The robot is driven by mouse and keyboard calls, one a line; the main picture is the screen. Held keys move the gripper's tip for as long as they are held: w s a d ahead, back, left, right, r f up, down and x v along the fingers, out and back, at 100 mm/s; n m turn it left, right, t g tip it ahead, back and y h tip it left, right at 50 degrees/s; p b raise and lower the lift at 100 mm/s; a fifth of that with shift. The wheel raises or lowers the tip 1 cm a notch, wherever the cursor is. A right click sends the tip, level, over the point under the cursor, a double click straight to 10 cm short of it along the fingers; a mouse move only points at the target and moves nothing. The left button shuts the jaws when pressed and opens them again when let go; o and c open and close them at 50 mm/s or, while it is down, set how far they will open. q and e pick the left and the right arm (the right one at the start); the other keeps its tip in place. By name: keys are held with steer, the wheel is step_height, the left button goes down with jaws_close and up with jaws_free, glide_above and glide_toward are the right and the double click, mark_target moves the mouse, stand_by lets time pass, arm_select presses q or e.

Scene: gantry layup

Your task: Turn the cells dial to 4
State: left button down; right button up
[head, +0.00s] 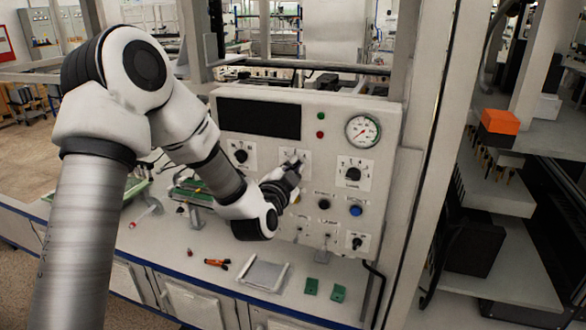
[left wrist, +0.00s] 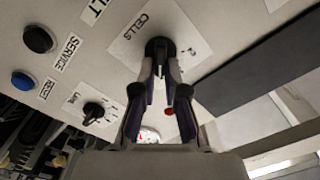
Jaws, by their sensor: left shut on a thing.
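The cells dial (left wrist: 159,46) is a black knob on a white plate marked CELLS in the left wrist view. My left gripper (left wrist: 161,72) is shut on this knob, one dark finger on each side. In the head view the gripper (head: 291,171) is at the middle of the grey control panel (head: 260,180). It covers most of the cells plate (head: 304,155) there, and the knob itself is hidden. The numbers on the plate are too small or covered, so the dial's setting cannot be read. My right gripper is in neither view.
A load dial (head: 353,174) is right of the gripper, below a round gauge (head: 362,131). Another dial (head: 240,154) is to the left. Black and blue buttons (head: 355,210) sit below. Orange-handled pliers (head: 217,263) and green blocks (head: 312,285) lie on the bench.

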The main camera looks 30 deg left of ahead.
arm_select(q)
steer(key=shift+r, duration=0.1)
steer(key=c, duration=1.2)
jaws_free()
steer(key=shift+d, duration=0.15)
steer(key=v, duration=0.7)
steer(key=shift+s+d, duration=0.1)
steer(key=shift+s, duration=0.15)
